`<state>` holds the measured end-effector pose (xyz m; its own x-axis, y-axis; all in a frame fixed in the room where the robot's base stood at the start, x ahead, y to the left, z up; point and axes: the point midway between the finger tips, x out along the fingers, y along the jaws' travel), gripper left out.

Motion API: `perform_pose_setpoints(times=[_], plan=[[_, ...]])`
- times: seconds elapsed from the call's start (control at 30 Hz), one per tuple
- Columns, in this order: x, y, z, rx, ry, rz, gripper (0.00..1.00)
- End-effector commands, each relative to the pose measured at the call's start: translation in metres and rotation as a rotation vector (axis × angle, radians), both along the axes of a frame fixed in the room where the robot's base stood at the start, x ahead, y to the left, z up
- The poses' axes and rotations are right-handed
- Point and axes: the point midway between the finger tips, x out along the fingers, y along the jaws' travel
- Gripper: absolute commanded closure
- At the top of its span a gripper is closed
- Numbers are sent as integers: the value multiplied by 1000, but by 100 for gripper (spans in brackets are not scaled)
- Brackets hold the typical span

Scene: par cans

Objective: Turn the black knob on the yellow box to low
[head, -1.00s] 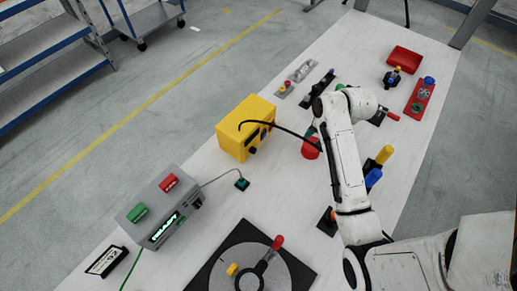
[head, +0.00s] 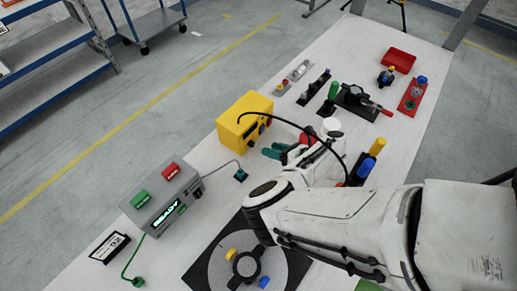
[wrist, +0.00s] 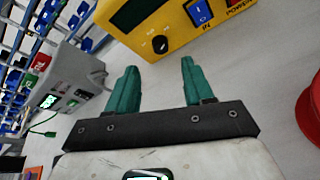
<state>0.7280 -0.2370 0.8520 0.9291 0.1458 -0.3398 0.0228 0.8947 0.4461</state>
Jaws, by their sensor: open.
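The yellow box (head: 243,121) stands on the white table near its left edge in the head view. It fills the top of the wrist view (wrist: 185,40). The black knob (wrist: 160,44) with a white pointer line is on its front face, below a dark display (wrist: 133,12). My gripper (wrist: 158,75) has two green fingers spread apart with nothing between them. The fingertips are just short of the box face, with the knob ahead between them and apart from them. In the head view my gripper (head: 280,151) is right of and in front of the box.
A blue switch (wrist: 199,11) sits right of the knob. A red round object (wrist: 309,110) is close on the right in the wrist view. A grey box with a lit READY display (head: 163,200) stands to the left. A dark dial plate (head: 246,262) lies in front.

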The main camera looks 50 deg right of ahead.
Motion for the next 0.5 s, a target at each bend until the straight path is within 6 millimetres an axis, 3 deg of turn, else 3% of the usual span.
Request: perform_pose_setpoints(times=[0.5], plan=[[60,9,-22,-1,1,2,48]])
